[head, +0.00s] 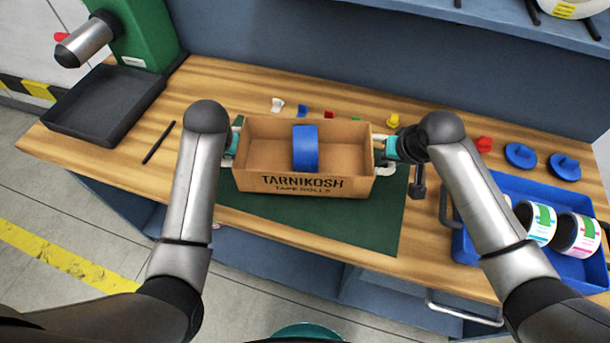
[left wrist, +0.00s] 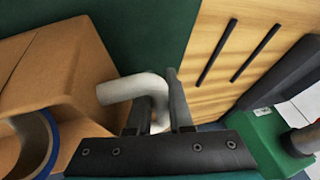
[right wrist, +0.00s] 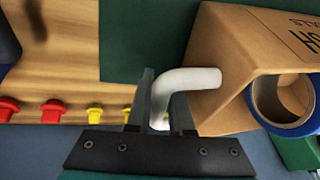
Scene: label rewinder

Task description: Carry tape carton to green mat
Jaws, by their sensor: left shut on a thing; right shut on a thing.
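The tape carton (head: 350,184) is an open brown box marked TARNIKOSH TAPE ROLLS, over the green mat (head: 370,227) in the head view. I cannot tell whether it rests on the mat or hangs just above it. A blue tape roll (head: 306,148) stands inside it. My left gripper (left wrist: 154,100) is shut on the white handle (left wrist: 128,88) at the carton's left end. My right gripper (right wrist: 164,103) is shut on the white handle (right wrist: 195,78) at the right end. In the head view the arms partly hide both grippers.
A black tray (head: 104,104) and a green machine (head: 140,35) stand at the left. A blue tray (head: 480,255) with label rolls is at the right. Small coloured pieces, a red knob (head: 484,144) and blue discs (head: 520,155) lie along the back. A dark pen-like rod (head: 159,142) lies left of the mat.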

